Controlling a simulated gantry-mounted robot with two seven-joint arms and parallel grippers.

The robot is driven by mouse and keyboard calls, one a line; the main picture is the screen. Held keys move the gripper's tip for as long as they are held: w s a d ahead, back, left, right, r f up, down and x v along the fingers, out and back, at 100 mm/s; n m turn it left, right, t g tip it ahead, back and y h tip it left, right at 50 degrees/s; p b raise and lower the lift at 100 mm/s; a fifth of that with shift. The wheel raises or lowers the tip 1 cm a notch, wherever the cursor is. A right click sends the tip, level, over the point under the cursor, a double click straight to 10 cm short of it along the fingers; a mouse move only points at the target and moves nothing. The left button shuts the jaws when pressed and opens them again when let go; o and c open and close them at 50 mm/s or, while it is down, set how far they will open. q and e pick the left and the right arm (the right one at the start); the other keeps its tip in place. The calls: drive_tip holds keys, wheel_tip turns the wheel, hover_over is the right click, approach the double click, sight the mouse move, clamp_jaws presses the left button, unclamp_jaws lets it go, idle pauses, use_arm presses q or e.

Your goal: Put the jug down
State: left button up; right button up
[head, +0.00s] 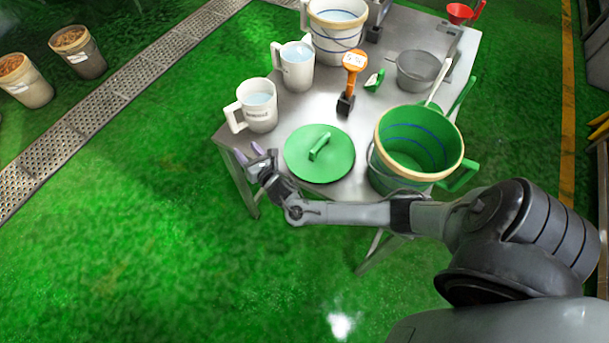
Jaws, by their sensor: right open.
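A white jug (257,107) with clear liquid stands upright at the table's left edge, its handle to the left. Another white jug (297,67) with liquid stands just behind it. Both rest on the metal table (315,109). My right gripper (248,154) is open and empty at the table's front left edge, just in front of the nearer jug and apart from it. It has purple fingertips. My left gripper is not in view.
A green lid (303,150) lies right of my gripper. A green bucket (392,180) stands at the front right. An orange-headed tool (355,62), a grey strainer (418,74), a white bucket (338,42) and a red funnel (460,13) are farther back. Two pails (85,62) stand on the floor at left.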

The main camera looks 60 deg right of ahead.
drive_tip(key=s+a+f+m+g+y, duration=0.2)
drive_tip(key=s+a+m+g+y, duration=0.3)
drive_tip(key=s+a+m, duration=0.85)
drive_tip(key=s+r+m+g, duration=0.3)
drive_tip(key=s+m, duration=0.4)
drive_tip(key=s, duration=0.2)
drive_tip(key=s+d+r+m+g, duration=0.1)
drive_tip(key=s+r+m+g, duration=0.2)
drive_tip(key=s+m, duration=0.4)
drive_tip(key=s+g, duration=0.1)
drive_tip(key=s, duration=0.1)
drive_tip(key=shift+s+d+r, duration=0.2)
drive_tip(key=shift+s, duration=0.15)
wheel_tip(320, 180, up, 30)
drive_tip(key=p, duration=2.9)
drive_tip(key=shift+p, duration=0.4)
